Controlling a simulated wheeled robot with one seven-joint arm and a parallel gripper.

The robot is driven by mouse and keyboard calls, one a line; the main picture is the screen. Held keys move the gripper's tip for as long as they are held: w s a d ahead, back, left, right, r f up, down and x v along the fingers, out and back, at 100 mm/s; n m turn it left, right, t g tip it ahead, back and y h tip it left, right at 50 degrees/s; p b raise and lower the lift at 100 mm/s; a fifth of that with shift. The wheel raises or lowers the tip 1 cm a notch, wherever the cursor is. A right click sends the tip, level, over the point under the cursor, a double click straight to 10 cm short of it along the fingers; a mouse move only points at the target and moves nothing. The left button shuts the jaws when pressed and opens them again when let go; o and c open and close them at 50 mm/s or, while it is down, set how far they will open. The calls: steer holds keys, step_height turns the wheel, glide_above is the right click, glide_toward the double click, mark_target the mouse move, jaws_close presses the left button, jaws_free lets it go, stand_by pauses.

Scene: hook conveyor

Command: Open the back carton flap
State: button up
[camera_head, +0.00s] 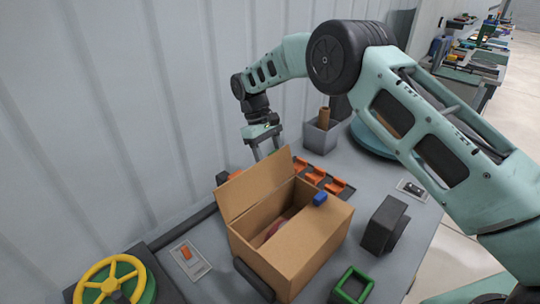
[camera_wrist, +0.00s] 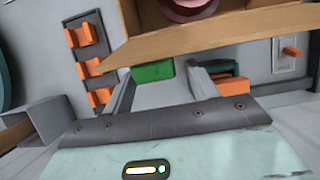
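The brown cardboard carton (camera_head: 295,250) stands on the grey table. Its flap nearest the wall (camera_head: 255,183) stands raised and leans outward, while a panel on the right side lies flat over the top. A pinkish-red object shows inside the carton (camera_head: 274,228). A small blue block (camera_head: 320,198) sits on the carton's right part. My gripper (camera_head: 268,152) is just behind the raised flap, fingers pointing down and apart, with nothing held. The flap partly hides the fingertips. In the wrist view the gripper's fingers (camera_wrist: 165,85) are spread, below a cardboard edge (camera_wrist: 205,42); contact cannot be told.
Orange hooks on a dark rail (camera_head: 315,175) lie behind the carton. A grey bin with a brown cylinder (camera_head: 320,132), a dark block (camera_head: 384,225), a green frame (camera_head: 352,285) and a yellow wheel (camera_head: 108,282) surround it. The corrugated wall is close behind my gripper.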

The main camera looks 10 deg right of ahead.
steer(key=b+v, duration=0.1)
steer(key=v, duration=1.1)
steer(key=shift+d, duration=0.1)
